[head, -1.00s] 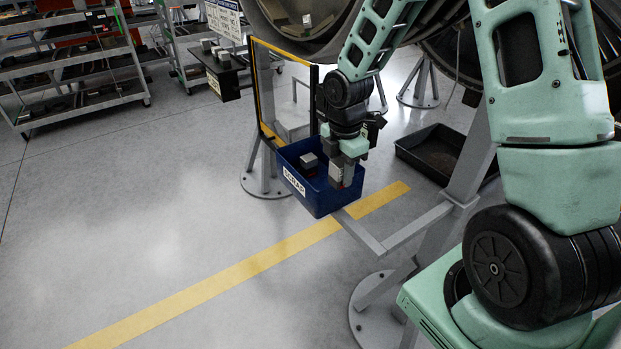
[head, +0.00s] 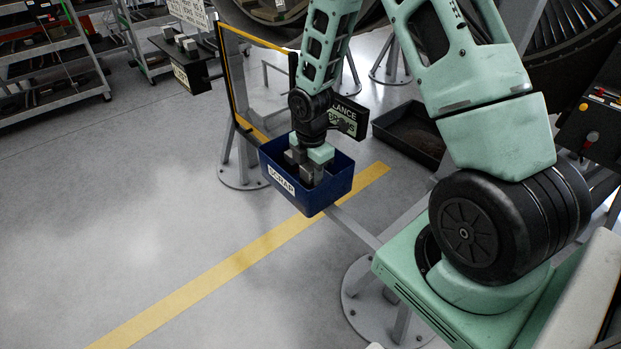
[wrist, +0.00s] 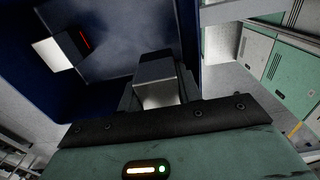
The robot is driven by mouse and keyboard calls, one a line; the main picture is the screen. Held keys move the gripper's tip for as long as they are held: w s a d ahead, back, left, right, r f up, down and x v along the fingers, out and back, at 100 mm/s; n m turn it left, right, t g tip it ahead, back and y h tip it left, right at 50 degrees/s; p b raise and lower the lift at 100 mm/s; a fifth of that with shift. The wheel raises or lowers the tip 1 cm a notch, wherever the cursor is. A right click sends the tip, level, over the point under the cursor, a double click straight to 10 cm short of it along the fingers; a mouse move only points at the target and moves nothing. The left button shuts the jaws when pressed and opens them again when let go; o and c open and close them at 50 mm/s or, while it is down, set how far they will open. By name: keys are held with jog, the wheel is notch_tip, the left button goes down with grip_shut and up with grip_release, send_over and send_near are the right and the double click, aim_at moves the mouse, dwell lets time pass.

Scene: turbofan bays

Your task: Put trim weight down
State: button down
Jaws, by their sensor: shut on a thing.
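My gripper (head: 313,172) points down into a blue bin (head: 333,186) labelled SCRAP. It is shut on a grey block, the trim weight, which shows between the fingers in the wrist view (wrist: 155,72). The held weight is inside the bin's walls; whether it touches the floor I cannot tell. A second block (wrist: 55,52), pale-sided with a red mark, lies in the bin at the upper left of the wrist view. The gripper largely hides the bin's inside in the head view.
A yellow-edged frame (head: 238,90) stands behind the bin. A black shelf (head: 190,68) with several grey blocks is at the upper left. A black tray (head: 408,135) lies on the floor to the right. The floor at left is open.

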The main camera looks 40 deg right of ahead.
aim_at(311, 183)
notch_tip(311, 183, down, 3)
jog(key=shift+r, duration=0.2)
jog(key=shift+f, duration=0.6)
jog(key=c, duration=1.3)
grip_release()
jog(key=shift+o, duration=0.2)
